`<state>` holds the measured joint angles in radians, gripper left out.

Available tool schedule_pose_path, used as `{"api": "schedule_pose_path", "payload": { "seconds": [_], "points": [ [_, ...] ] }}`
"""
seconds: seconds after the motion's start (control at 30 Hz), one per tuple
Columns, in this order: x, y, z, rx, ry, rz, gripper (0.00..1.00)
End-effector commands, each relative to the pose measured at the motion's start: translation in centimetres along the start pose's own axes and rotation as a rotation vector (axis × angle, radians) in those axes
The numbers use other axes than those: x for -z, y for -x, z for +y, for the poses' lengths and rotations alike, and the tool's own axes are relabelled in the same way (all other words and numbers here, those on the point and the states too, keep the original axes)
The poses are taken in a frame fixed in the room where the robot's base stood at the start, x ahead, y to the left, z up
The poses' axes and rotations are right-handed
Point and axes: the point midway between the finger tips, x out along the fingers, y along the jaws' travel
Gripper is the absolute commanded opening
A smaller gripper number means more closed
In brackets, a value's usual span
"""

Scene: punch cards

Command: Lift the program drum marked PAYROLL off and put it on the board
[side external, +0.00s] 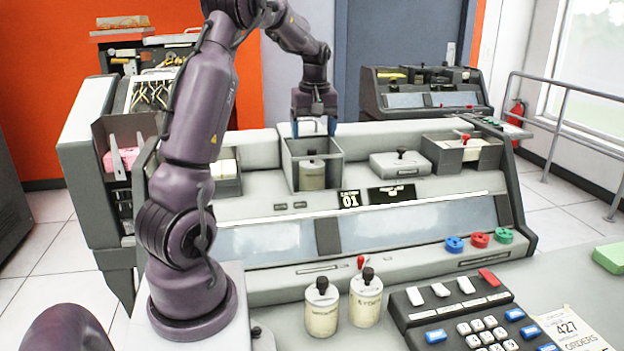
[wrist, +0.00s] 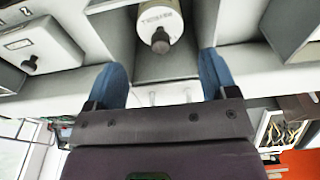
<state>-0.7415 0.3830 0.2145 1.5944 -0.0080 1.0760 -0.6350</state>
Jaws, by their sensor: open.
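A cream program drum (side external: 312,172) with a black knob stands upright in an open grey compartment (side external: 335,165) of the console. It also shows in the wrist view (wrist: 158,18), knob toward me, its label upside down and not clearly readable. Two similar drums stand upright on the desk in front, a left one (side external: 321,312) and a right one (side external: 366,304); their labels are too small to read. My gripper (side external: 314,128) is above the compartment, its blue fingers open and apart. In the wrist view my gripper (wrist: 163,75) is empty, with the drum beyond the fingertips. I cannot tell which surface is the board.
A grey lidded box (side external: 400,165) and an open bin (side external: 465,152) stand right of the compartment. Blue, red and green rings (side external: 480,240) lie on the console's right. A keypad (side external: 480,315) and an orders card (side external: 570,330) lie on the desk. The compartment walls rise around the drum.

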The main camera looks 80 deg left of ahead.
Motion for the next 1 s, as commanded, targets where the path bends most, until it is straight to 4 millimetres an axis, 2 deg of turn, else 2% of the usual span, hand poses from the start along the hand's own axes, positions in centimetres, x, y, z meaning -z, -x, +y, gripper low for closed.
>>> {"api": "schedule_pose_path", "payload": {
  "seconds": [0.1,0.37,0.63,0.77,0.97,1.0],
  "points": [
    [-0.1,-2.2,0.0,0.002,-0.002,-0.003,0.79],
    [0.0,-4.3,0.0,0.0,-0.003,-0.001,0.79],
    [0.5,-8.1,0.0,0.0,-0.004,-0.002,0.79],
    [0.5,-9.0,0.0,-0.002,-0.004,0.0,0.79],
    [0.5,-9.0,0.0,-0.002,-0.004,0.001,0.79],
    [0.5,-9.0,0.0,-0.002,-0.004,0.001,0.74]
  ]
}}
